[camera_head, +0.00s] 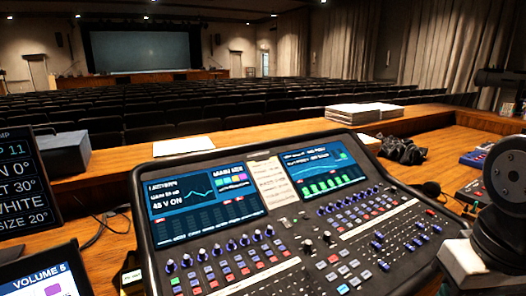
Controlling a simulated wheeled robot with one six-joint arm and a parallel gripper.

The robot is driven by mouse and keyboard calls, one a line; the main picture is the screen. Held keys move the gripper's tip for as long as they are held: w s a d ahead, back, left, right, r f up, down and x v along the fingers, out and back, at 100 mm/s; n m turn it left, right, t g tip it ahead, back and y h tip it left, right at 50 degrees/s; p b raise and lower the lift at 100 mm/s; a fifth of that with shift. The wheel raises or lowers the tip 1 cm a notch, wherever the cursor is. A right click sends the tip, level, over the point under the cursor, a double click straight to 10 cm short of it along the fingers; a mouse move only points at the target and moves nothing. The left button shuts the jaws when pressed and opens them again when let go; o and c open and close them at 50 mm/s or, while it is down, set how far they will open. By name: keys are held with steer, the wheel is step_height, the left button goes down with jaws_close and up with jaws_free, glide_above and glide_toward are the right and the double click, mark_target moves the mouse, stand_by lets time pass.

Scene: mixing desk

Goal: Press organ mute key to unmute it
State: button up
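The mixing desk (300,240) stands on the wooden counter, tilted towards me, with two lit screens at its top. Rows of small coloured keys in red, white and blue sit below knobs on its left half, and more keys and faders fill the right half. The labels are too small to read, so I cannot tell which key is the organ mute key or whether it is lit. A dark, rounded part of what looks like my arm (490,200) shows at the right edge, beside the desk's right side. My gripper's fingertips are not visible.
A paper note (270,181) lies between the screens. A dark display (22,183) and a tilted tablet (45,280) stand at left. Paper stacks (362,112), a black cable bundle (402,150) and small boxes (478,155) lie behind and right. Space above the keys looks clear.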

jaws_close()
stand_by(1.8)
